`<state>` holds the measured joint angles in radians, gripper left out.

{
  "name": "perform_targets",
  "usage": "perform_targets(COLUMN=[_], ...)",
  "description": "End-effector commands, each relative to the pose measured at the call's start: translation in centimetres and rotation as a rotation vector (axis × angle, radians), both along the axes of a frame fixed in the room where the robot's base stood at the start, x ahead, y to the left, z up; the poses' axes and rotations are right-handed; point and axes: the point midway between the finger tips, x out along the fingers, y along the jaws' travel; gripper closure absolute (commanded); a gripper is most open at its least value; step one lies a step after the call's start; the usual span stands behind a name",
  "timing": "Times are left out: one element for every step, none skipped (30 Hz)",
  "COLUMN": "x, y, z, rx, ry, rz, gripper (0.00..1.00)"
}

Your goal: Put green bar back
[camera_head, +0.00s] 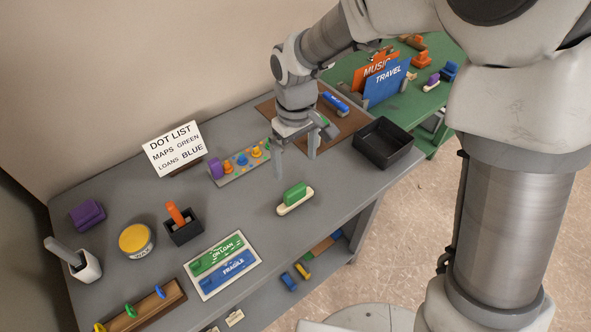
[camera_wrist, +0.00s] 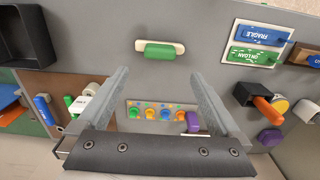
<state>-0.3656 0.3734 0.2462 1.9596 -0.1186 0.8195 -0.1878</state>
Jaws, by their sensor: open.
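A green bar on a cream base (camera_head: 295,197) lies on the grey table, front of centre. It also shows in the wrist view (camera_wrist: 159,50), beyond my fingertips. My gripper (camera_head: 295,166) is open and empty above the table, behind the green bar; its two fingers are spread in the wrist view (camera_wrist: 155,74). Another green bar marked ON LOAN (camera_head: 215,254) lies on a white board (camera_head: 206,292) beside a blue FRAGILE bar (camera_head: 224,272). A brown mat (camera_head: 351,121) at the back right holds a blue bar (camera_head: 335,103) and a green piece partly hidden by my gripper.
A grey panel with colored knobs (camera_head: 262,163) lies behind the green bar. An empty black tray (camera_head: 382,143) stands at the right edge. A dot-list sign (camera_head: 174,149), yellow tin (camera_head: 135,240) and black holder (camera_head: 184,230) stand left. Table around the green bar is clear.

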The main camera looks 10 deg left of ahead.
Motion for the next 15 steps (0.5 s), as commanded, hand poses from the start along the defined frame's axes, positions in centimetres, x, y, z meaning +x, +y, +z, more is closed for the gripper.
perform_targets(x=[0.0,0.0,0.0,0.0,0.0,0.0,0.0,0.0,0.0,0.0,0.0,0.1,0.1,0.1,0.1], y=[0.0,0.0,0.0,0.0,0.0,0.0,0.0,0.0,-0.1,-0.2,-0.4,-0.9,-1.4,-2.0,-2.9], z=[0.5,0.7,0.8,0.9,1.0,1.0,1.0,1.0,1.0,1.2,1.4,1.9,2.4,3.0,3.9], rx=[0.001,0.001,0.001,0.001,0.001,0.001,0.0,0.0,0.0,0.001,0.001,0.002,0.003,0.004,0.006], ry=[-0.001,-0.001,-0.001,-0.001,-0.001,-0.001,0.0,0.0,-0.001,-0.003,-0.008,-0.016,-0.024,-0.036,-0.052], rz=[0.0,0.0,0.0,0.0,0.0,0.0,0.0,0.0,-0.002,-0.005,-0.011,-0.024,-0.037,-0.053,-0.079], gripper=[0.0,0.0,0.0,0.0,0.0,0.0,0.0,0.0,0.0,0.0,0.0,0.0,0.0,0.0,0.0])
